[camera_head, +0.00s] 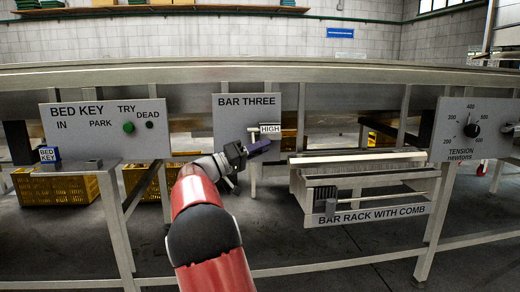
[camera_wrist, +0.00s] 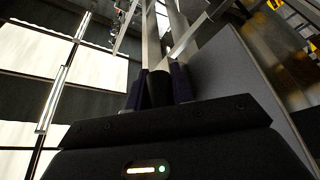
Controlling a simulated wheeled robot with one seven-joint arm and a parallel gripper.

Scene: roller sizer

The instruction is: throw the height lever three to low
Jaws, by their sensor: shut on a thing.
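The grey BAR THREE panel (camera_head: 230,113) stands in the middle of the head view, with a small HIGH label (camera_head: 270,128) at its right edge. My gripper (camera_head: 260,148) is just below that label, in front of the panel's lower right corner. In the wrist view my gripper (camera_wrist: 160,92) has its two dark fingers on either side of a black grip (camera_wrist: 159,88), which I take to be the height lever three. In the head view my fingers mostly hide the grip. No LOW label shows.
The bar rack with comb (camera_head: 368,211) is low at right, near my gripper. The tension dial (camera_head: 472,130) is far right. A long metal frame rail (camera_head: 320,73) runs above.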

